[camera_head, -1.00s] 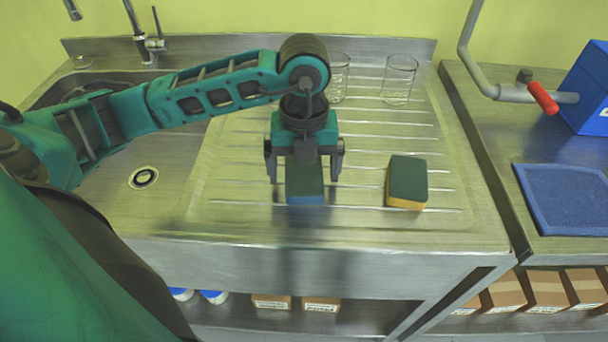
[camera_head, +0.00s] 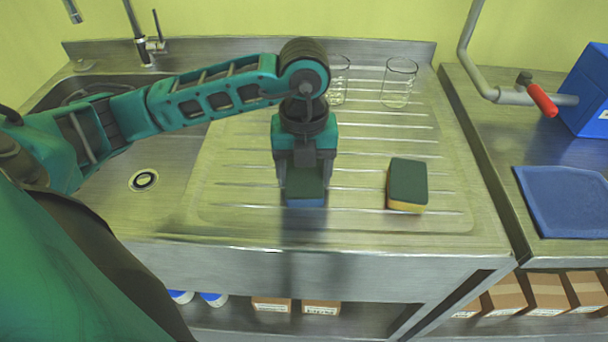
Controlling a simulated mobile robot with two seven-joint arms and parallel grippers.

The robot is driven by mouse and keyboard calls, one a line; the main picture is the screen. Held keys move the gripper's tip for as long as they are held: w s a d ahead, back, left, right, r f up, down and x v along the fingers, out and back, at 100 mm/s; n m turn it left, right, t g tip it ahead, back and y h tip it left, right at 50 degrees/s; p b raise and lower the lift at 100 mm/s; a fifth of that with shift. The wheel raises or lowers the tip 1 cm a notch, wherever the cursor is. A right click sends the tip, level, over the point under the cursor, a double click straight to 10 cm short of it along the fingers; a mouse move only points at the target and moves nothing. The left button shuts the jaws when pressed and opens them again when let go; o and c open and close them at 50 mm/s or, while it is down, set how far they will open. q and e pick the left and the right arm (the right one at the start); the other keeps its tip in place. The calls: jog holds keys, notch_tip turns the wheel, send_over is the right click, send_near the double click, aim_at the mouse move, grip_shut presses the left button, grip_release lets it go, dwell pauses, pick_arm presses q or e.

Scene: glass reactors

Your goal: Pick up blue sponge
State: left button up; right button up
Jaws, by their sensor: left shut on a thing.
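The blue sponge (camera_head: 305,192) has a dark green top and a blue lower side, and is on the ribbed steel drainboard (camera_head: 240,190). My left gripper (camera_head: 305,180) points down over it, with its fingers shut on the sponge's left and right sides. The gripper body hides the sponge's far part. I cannot tell whether the sponge is clear of the drainboard. A second sponge (camera_head: 407,183), green on top and yellow below, lies apart to the right. My right gripper is not in view.
Two glass beakers stand behind the sponges, one (camera_head: 398,83) clear and one (camera_head: 338,80) partly behind my arm. The sink (camera_head: 150,150) is at left. A red-handled valve pipe (camera_head: 541,99), blue mat (camera_head: 565,200) and blue box (camera_head: 588,90) are at right.

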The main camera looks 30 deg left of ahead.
aim_at(304, 174)
pick_arm(q)
notch_tip(304, 174, up, 20)
jog(key=p, duration=0.2)
jog(key=shift+p, duration=0.3)
dwell(0.4)
jog(key=o, duration=0.4)
jog(key=c, duration=0.3)
jog(key=shift+c, duration=0.3)
